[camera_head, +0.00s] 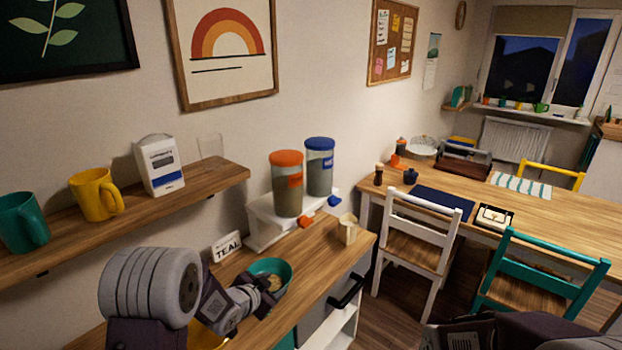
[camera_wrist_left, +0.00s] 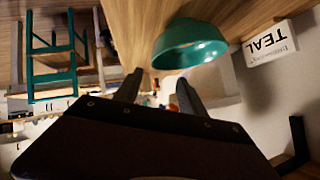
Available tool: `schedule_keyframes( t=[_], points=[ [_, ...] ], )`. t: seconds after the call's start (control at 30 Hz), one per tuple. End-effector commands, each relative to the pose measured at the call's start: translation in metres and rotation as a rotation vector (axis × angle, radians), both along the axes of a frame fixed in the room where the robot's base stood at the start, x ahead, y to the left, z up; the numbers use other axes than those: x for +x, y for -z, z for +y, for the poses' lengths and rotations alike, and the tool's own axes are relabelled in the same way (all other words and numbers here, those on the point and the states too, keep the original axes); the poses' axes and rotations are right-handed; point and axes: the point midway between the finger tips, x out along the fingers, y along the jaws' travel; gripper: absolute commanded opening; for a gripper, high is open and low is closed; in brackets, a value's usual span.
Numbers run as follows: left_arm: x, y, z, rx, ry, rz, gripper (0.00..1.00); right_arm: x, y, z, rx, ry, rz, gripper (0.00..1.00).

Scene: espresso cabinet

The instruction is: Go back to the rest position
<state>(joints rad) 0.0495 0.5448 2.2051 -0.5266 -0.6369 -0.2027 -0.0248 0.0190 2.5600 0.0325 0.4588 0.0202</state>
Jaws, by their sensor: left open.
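My left gripper (camera_head: 262,298) is over the wooden counter, beside the near side of a teal bowl (camera_head: 286,272) and partly in front of it. My right gripper is not in view; a dark part, likely of my right arm, shows at the bottom right.
A wall shelf (camera_head: 150,215) with mugs is above my left arm. Chairs and a table are at right.

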Motion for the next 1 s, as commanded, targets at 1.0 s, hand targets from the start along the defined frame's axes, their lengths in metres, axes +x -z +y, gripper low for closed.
schedule_keyframes(
  t=[1.0],
  points=[
    [-0.271,0.026,0.039,-0.122,-0.689,0.923,0.48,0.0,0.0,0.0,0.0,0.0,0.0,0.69]
  ],
)
